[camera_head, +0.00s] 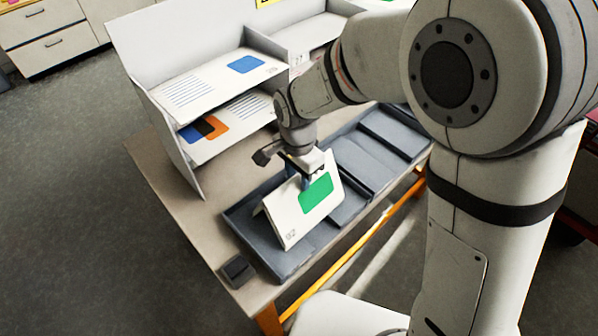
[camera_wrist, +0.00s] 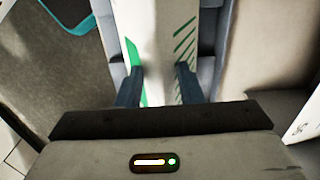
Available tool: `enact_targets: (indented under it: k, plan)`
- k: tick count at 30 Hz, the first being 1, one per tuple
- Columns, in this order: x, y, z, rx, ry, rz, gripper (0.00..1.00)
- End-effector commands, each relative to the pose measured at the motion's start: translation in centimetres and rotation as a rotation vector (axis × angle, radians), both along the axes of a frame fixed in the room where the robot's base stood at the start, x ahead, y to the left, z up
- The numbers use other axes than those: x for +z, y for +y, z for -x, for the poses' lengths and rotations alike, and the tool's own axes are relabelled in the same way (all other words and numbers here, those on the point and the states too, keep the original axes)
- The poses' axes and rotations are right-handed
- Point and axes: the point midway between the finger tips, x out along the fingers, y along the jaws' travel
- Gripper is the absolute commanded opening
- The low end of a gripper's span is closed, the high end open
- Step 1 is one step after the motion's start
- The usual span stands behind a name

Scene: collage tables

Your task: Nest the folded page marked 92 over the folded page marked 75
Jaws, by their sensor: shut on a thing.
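The folded page marked 92 (camera_head: 297,222) is a white tent shape with a green rectangle, its number near the lower left corner. It stands ridge up at the near left end of the grey tray (camera_head: 252,240). My gripper (camera_head: 306,181) is shut on its upper edge from above. In the wrist view the page (camera_wrist: 158,50) runs between the two fingers of my gripper (camera_wrist: 158,88), with green marks on both faces. I cannot make out a page marked 75; anything under the held page is hidden. Whether the page's lower edges touch the tray is unclear.
A grey-white shelf (camera_head: 185,50) stands behind the tray, holding a page with a blue rectangle (camera_head: 200,85) and one with orange and blue patches (camera_head: 230,125). The tray's slots (camera_head: 365,160) to the right look empty. A small dark block (camera_head: 237,271) sits at the table's near corner.

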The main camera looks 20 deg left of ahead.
Motion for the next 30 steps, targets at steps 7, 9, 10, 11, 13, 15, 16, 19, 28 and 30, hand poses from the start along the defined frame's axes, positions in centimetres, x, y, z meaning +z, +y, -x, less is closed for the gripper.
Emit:
enact_targets:
  k: [7,9,10,11,13,15,16,19,28,30]
  plan:
    - [-0.69,-0.02,-0.02,-0.001,0.0,0.0,0.01]
    - [-0.68,-0.03,-0.03,-0.001,0.0,0.0,0.01]
    - [-0.67,-0.03,-0.03,-0.001,0.0,0.0,0.01]
    - [-0.66,-0.04,-0.03,-0.001,0.0,0.0,0.01]
    - [-0.66,-0.04,-0.04,-0.001,0.0,0.0,0.01]
    - [-0.66,-0.05,-0.04,-0.001,0.0,0.0,0.37]
    - [-0.66,-0.05,-0.04,-0.001,0.0,0.0,0.39]
    - [-0.65,-0.05,-0.05,-0.002,0.0,0.0,0.47]
    - [-0.64,-0.06,-0.07,-0.002,0.0,-0.001,0.59]
    - [-0.58,-0.06,-0.08,-0.002,0.0,-0.001,0.59]
